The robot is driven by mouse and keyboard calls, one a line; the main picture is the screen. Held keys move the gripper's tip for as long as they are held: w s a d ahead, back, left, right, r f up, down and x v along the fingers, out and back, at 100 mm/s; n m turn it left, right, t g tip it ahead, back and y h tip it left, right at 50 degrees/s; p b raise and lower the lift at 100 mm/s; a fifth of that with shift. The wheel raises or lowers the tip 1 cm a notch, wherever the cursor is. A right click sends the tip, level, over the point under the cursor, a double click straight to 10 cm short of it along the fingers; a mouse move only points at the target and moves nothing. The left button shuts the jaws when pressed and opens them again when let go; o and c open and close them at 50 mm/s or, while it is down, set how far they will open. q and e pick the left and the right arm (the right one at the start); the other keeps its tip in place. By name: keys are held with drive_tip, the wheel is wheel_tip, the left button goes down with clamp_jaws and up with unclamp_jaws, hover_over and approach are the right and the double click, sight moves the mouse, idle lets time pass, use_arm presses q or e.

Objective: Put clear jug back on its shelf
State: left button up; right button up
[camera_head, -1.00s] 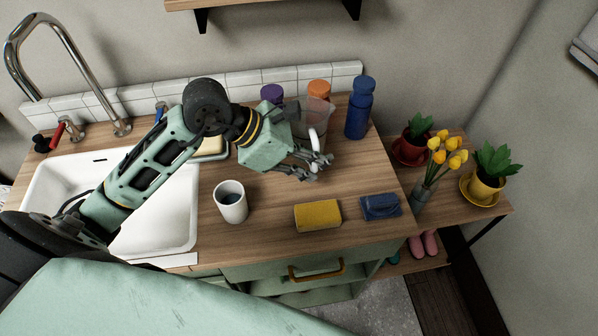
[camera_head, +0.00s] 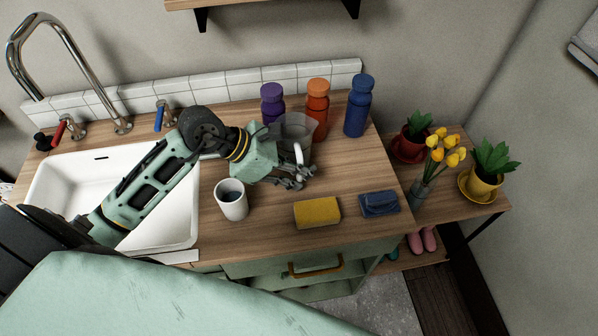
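The clear jug (camera_head: 294,127) is see-through with a white handle (camera_head: 299,153). It is on the left side of the orange bottle and partly hides it. My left gripper (camera_head: 301,177) is at the jug's handle on the near side and appears shut on it; the fingers partly hide the grip. I cannot tell whether the jug's base touches the counter, as my gripper hides it. A wall shelf (camera_head: 265,4) with black brackets shows at the top edge; its upper side is out of view. My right gripper is not in view.
Purple (camera_head: 272,101), orange (camera_head: 317,103) and blue (camera_head: 358,108) bottles stand along the back of the counter (camera_head: 350,170). A white cup (camera_head: 231,200), yellow sponge (camera_head: 317,213) and blue brush-like item (camera_head: 380,204) are in front. The sink (camera_head: 80,185) is left; potted plants stand right.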

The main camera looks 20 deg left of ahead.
use_arm(q)
drive_tip(key=o, duration=0.5)
drive_tip(key=shift+o, duration=0.2)
drive_tip(key=shift+r, duration=0.1)
